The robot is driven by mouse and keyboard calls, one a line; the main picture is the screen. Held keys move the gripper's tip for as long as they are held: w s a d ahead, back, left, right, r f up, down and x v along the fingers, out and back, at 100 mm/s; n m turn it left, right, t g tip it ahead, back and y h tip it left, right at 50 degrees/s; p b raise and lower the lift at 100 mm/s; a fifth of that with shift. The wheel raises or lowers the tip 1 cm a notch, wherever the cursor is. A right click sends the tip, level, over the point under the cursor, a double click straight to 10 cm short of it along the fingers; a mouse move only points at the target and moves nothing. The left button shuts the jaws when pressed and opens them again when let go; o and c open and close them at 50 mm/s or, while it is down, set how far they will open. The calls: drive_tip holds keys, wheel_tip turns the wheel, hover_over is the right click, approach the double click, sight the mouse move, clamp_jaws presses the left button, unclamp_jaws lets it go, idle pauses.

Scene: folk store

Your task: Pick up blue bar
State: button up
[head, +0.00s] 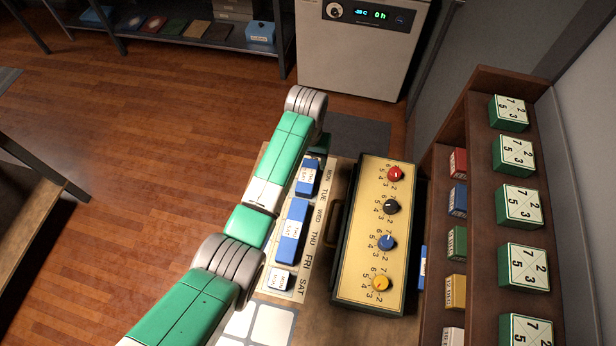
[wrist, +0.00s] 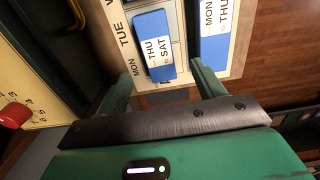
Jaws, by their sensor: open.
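A planning board (head: 318,215) with weekday names lies on the counter. On it are a short blue bar (head: 307,177), a longer blue bar (head: 291,232) and a small white block (head: 279,279). In the wrist view, a blue bar labelled THU SAT (wrist: 153,48) lies just beyond and between the fingertips. Another blue bar labelled MON THU (wrist: 213,45) lies to its right. My gripper (wrist: 163,82) is open with nothing between its fingers. In the head view my arm covers part of the board, and the gripper's fingers are hidden.
A dial box (head: 343,280) with several coloured knobs stands right of the board. A wooden rack (head: 479,160) with coloured blocks and numbered boxes is farther right. A pale freezer (head: 355,60) stands at the back. Open wooden floor lies to the left.

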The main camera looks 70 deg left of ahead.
sight(307, 175)
drive_tip(key=f, duration=0.3)
drive_tip(key=f+b, duration=0.1)
drive_tip(key=f, duration=0.1)
drive_tip(key=shift+s+d+f, duration=0.2)
drive_tip(key=shift+d+f, duration=0.15)
drive_tip(key=shift+d, duration=0.05)
drive_tip(key=shift+w+a+f, duration=0.1)
drive_tip(key=shift+f, duration=0.3)
drive_tip(key=shift+c, duration=0.5)
drive_tip(key=c, duration=1)
